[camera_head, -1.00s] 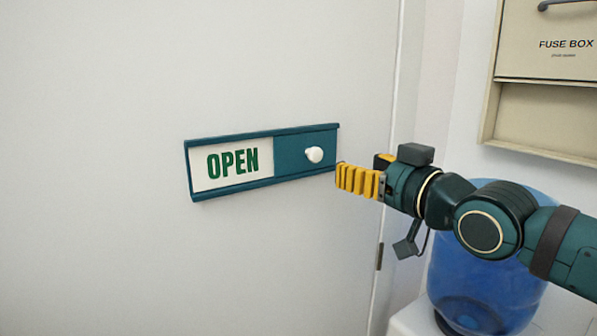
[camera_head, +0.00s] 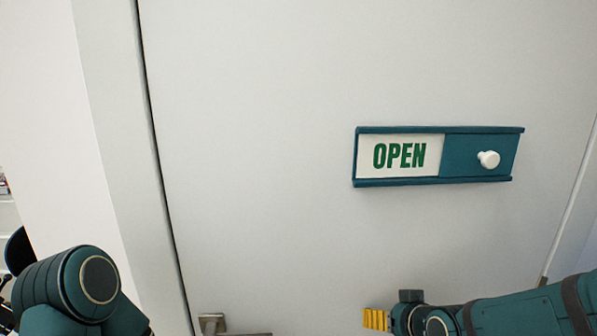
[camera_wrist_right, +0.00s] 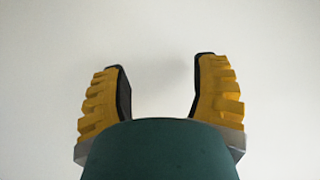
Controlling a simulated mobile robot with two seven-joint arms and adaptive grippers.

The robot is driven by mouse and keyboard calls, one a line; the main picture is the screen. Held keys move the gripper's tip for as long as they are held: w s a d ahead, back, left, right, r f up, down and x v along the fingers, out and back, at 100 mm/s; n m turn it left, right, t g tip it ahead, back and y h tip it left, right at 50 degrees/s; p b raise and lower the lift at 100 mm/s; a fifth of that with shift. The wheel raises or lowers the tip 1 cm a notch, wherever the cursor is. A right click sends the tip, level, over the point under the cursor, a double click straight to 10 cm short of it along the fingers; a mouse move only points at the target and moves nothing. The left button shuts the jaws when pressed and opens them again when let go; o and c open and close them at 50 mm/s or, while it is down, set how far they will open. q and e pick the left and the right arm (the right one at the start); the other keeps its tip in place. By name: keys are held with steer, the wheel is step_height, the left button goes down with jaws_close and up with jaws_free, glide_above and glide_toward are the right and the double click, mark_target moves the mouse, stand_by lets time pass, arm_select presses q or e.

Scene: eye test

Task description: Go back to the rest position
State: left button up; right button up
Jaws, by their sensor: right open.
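The sliding door sign (camera_head: 437,156) is on the white door, right of the middle in the head view. It has a teal frame and shows a white panel reading OPEN at its left; its white knob (camera_head: 488,159) is at the right. My right gripper (camera_head: 376,319) is low at the bottom of the head view, below the sign and apart from it. In the right wrist view its yellow fingers (camera_wrist_right: 160,85) are spread with nothing between them, facing a plain pale surface. My left arm shows at the bottom left; its gripper is not visible.
The white door (camera_head: 270,180) fills most of the head view. A metal door handle (camera_head: 212,323) is at the bottom, left of my right gripper. The door's edge gap runs down the left. Part of a shelf shows at the far left.

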steer(key=s+a+f+m+g, duration=0.1)
steer(key=s+a+f+g, duration=0.1)
steer(key=s+f, duration=0.3)
steer(key=s+a+f+g, duration=0.3)
steer(key=s+f, duration=0.3)
steer(key=f, duration=0.7)
steer(key=s+a+f+m+g, duration=0.1)
steer(key=s+a+f+g, duration=0.1)
steer(key=s+f, duration=0.3)
step_height(320, 180, down, 5)
steer(key=shift+s+a+r+m+g+y, duration=0.2)
steer(key=shift+a+m+g+y, duration=0.15)
steer(key=shift+a, duration=0.25)
